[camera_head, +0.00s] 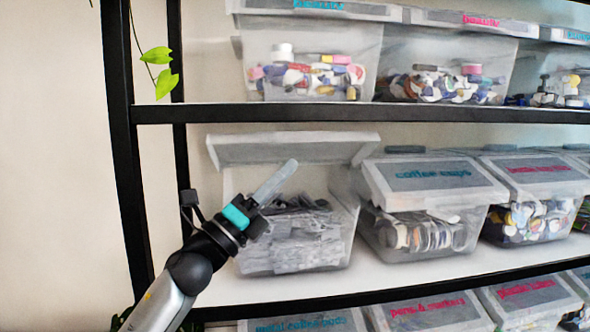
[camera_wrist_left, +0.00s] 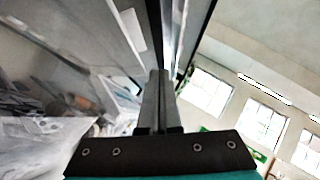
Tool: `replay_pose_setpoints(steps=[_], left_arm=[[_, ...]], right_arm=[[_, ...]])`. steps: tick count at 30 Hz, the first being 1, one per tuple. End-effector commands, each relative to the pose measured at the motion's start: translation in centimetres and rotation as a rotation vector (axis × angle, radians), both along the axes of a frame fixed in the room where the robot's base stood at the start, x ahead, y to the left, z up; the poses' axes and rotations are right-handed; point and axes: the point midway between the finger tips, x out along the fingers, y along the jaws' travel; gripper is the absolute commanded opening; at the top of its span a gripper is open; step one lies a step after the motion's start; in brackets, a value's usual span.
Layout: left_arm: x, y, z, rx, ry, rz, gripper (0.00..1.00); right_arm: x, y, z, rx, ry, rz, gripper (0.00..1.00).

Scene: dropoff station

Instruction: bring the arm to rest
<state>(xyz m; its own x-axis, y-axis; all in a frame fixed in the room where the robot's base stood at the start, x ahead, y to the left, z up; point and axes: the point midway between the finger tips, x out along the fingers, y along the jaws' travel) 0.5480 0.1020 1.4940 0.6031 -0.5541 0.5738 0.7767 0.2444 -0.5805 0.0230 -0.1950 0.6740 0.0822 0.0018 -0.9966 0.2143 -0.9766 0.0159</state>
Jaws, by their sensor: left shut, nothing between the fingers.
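My left gripper (camera_head: 285,173) comes in from the lower left in the head view. Its long, pale fingers point up and to the right, and they are shut with nothing between them. It is in front of a clear bin (camera_head: 342,210) on the middle shelf, whose lid (camera_head: 290,148) is tilted open. The bin holds many grey, crumpled pieces. In the left wrist view the closed fingers (camera_wrist_left: 157,85) point away from the camera, with bin contents at the left. I cannot tell whether the gripper touches the lid. My right gripper is in neither view.
A closed bin labelled "coffee cups" (camera_head: 420,215) stands right of the open one, with another bin (camera_head: 535,215) beyond. More bins fill the upper and lower shelves. A black shelf post (camera_head: 125,150) stands at the left. The wall side left of it is free.

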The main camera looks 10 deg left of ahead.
Motion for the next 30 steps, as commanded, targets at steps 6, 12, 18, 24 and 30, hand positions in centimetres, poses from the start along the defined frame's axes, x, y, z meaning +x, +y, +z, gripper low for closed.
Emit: replay_pose_setpoints(steps=[6,12,18,24,30], left_arm=[[-3.1,2.3,-2.2,0.002,0.003,0.003,0.00],[-4.7,3.4,-2.9,-0.001,0.003,0.003,0.00],[-5.0,4.1,-4.0,-0.067,0.055,0.008,0.00],[-4.2,6.5,-9.6,-0.411,0.337,0.058,0.00],[-5.3,9.3,-19.6,-0.835,0.718,0.168,0.00]], right_arm=[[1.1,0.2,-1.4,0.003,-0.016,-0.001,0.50],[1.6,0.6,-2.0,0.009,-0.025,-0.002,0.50],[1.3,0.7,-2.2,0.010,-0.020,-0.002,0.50],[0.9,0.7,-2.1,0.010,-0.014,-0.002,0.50],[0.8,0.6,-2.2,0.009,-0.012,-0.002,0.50]])
